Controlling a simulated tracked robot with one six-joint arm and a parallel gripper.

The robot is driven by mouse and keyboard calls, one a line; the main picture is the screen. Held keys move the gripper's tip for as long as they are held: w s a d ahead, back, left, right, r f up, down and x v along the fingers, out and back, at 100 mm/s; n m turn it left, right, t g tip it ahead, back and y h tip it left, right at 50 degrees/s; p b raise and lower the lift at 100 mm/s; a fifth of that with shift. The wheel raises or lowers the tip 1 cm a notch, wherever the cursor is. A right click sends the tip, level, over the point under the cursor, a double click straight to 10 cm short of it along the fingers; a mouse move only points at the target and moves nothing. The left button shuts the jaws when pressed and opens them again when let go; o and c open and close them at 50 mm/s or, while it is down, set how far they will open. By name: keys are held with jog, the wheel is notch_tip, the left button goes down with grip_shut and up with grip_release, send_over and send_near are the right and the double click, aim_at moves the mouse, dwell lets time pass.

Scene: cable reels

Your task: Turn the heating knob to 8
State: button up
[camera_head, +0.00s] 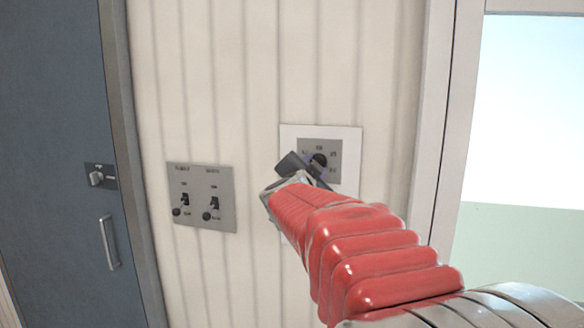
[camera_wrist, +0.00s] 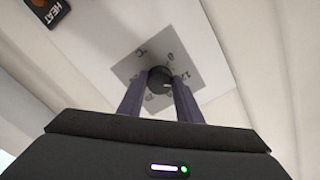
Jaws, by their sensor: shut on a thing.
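The heating knob (camera_head: 319,159) is a dark round knob on a grey dial plate (camera_head: 333,147), set in a white panel on the wall. It also shows in the wrist view (camera_wrist: 159,77), with numbers around it on the grey plate (camera_wrist: 128,70). My gripper (camera_head: 311,167) is at the dial, and in the wrist view its two dark fingers (camera_wrist: 160,86) stand on either side of the knob, shut on it.
A grey plate with two toggle switches (camera_head: 201,172) is on the wall to the left. Further left is a blue-grey door (camera_head: 45,190) with a handle (camera_head: 109,242) and latch (camera_head: 97,178). A bright window (camera_head: 530,110) is at right.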

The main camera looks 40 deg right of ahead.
jog(key=shift+s+d+f+n, duration=0.1)
jog(key=shift+f+n, duration=0.05)
jog(key=shift+n, duration=2.25)
jog(key=shift+a+f+n, duration=0.1)
jog(key=shift+n, duration=2.3)
jog(key=shift+s+d+f+n, duration=0.1)
jog(key=shift+f+n, duration=0.05)
jog(key=shift+n, duration=2.25)
jog(key=o, duration=1)
jog(key=shift+r, duration=0.2)
jog(key=shift+o, duration=0.2)
